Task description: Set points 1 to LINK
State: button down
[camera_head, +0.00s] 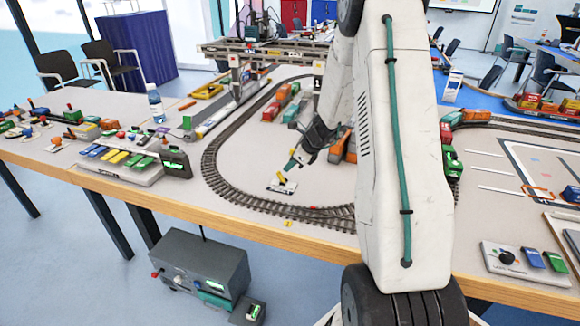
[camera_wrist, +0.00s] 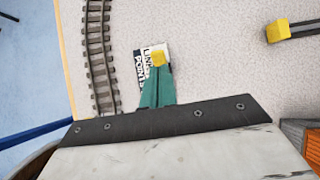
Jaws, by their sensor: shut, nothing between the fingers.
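A small white-and-black plate (camera_head: 282,187) lies on the table inside the track loop, near its front curve. In the wrist view the plate (camera_wrist: 142,66) carries lettering that seems to include "POINT", partly hidden by my gripper. My gripper (camera_head: 293,164) has teal fingers, shut and empty, reaching down over the plate. It also shows in the wrist view (camera_wrist: 158,82). A yellow piece (camera_wrist: 158,58) shows at the fingertips; I cannot tell whether it is a fingertip or a lever knob, nor whether anything touches. The lever's position is hidden.
The railway track (camera_head: 226,184) curves around the plate. Several wagons (camera_head: 287,101) stand inside the loop, and a gantry crane (camera_head: 262,47) spans the back. A control box (camera_head: 174,160) stands at the left. A dark bar with a yellow end (camera_wrist: 277,31) lies right in the wrist view.

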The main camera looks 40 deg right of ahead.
notch_tip(320, 180, up, 10)
jog(key=s+d, duration=0.1)
jog(key=s, duration=0.1)
jog(key=shift+s+d+f, duration=0.2)
jog(key=shift+d, duration=0.1)
dwell(0.4)
jog(key=s+a+r+n+g+h, duration=0.1)
jog(key=s+a+r+n, duration=0.4)
jog(key=s+a+n, duration=0.3)
jog(key=s+a+r+n+g+h, duration=0.1)
jog(key=s+a+r+n+g, duration=0.1)
jog(key=s+a+r+n, duration=0.3)
jog(key=s+a+r+n+g+h, duration=0.1)
jog(key=s+a+r+n, duration=0.4)
jog(key=s+a+n, duration=0.8)
jog(key=s+n+h, duration=0.1)
jog(key=s+n, duration=0.2)
jog(key=s, duration=0.4)
jog(key=shift+r+g, duration=0.2)
jog(key=shift+g, duration=0.1)
jog(key=shift+s, duration=0.1)
